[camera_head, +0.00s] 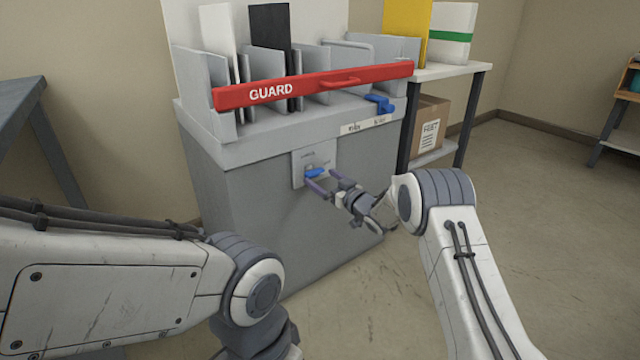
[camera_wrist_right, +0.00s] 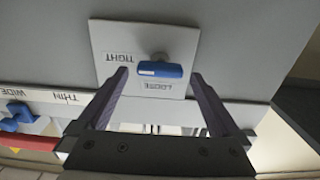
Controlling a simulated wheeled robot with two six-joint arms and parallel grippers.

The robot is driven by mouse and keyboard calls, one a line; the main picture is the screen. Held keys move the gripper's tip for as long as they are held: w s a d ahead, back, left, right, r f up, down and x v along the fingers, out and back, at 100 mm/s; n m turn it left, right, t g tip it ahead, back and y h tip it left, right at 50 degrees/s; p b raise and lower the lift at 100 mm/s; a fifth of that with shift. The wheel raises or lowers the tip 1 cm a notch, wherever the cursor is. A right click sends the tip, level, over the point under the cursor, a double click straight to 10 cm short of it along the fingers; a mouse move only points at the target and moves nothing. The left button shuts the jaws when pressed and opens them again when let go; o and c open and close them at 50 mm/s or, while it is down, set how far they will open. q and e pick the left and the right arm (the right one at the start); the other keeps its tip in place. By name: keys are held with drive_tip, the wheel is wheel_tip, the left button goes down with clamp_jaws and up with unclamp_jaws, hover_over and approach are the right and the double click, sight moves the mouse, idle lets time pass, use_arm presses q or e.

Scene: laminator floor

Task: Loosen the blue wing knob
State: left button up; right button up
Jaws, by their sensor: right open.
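The blue wing knob (camera_head: 314,172) sits on a light grey plate (camera_head: 299,163) on the front of the grey machine. In the right wrist view the knob (camera_wrist_right: 165,70) lies crosswise, with a white mark near its left end. TIGHT and LOOSE are printed upside down on the plate (camera_wrist_right: 112,34) there. My right gripper (camera_head: 321,177) is open, its fingers pointing at the plate. In the wrist view the two fingertips (camera_wrist_right: 160,75) stand one on each side of the knob, with gaps. Contact with the plate cannot be told. My left gripper is out of view.
A red GUARD bar (camera_head: 315,85) spans the machine's top in front of upright dividers. A second blue lever (camera_head: 380,104) sits at the top right, above a label strip. A shelf (camera_head: 455,72) with a cardboard box (camera_head: 428,124) stands right.

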drive_tip(key=shift+x, duration=0.95)
drive_tip(key=c, duration=1.2)
